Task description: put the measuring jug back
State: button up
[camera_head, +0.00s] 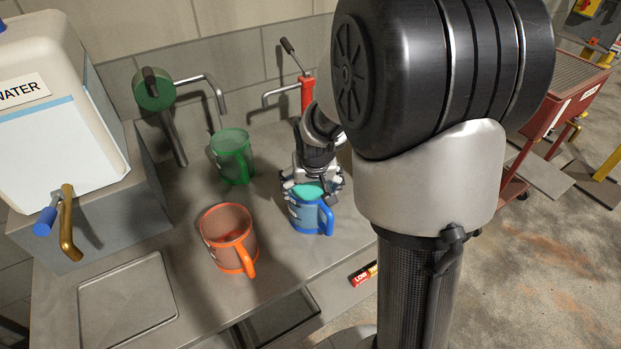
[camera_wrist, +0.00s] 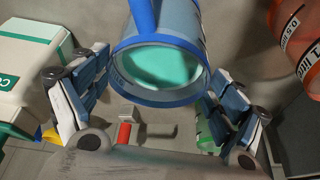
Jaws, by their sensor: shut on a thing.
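A blue measuring jug (camera_head: 303,218) with teal liquid in it is at the right part of the bench in the head view, its handle toward the right. My gripper (camera_head: 312,187) is shut on it from behind, and my arm comes down from the right. In the wrist view the blue jug (camera_wrist: 160,70) sits between the two fingers, its open rim and the teal liquid toward the camera. I cannot tell whether its base touches the bench. An orange jug (camera_head: 228,238) and a green jug (camera_head: 232,157) stand upright on the bench to its left.
A water container (camera_head: 50,130) with a brass tap (camera_head: 69,222) stands at the left. A green pump (camera_head: 154,90) and a red pump (camera_head: 307,95) with spouts are at the back. A square recessed plate (camera_head: 125,302) lies front left, bare. A red cart (camera_head: 560,105) stands right.

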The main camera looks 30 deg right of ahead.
jog(key=shift+w, duration=0.1)
jog(key=o, duration=1.9)
jog(key=shift+f, duration=0.1)
jog(key=p+v, duration=0.4)
jog(key=v, duration=0.8)
jog(key=s+a+r+n, duration=0.1)
jog(key=s+a+r, duration=0.1)
jog(key=s+a, duration=0.2)
jog(key=s+a+r+n+y, duration=0.1)
jog(key=s+a+r, duration=0.2)
jog(key=s, duration=0.6)
jog(key=s+a+r+n, duration=0.2)
jog(key=s+a, duration=0.3)
jog(key=s, duration=0.1)
jog(key=shift+s+r+y, duration=0.3)
jog(key=shift+s, duration=0.05)
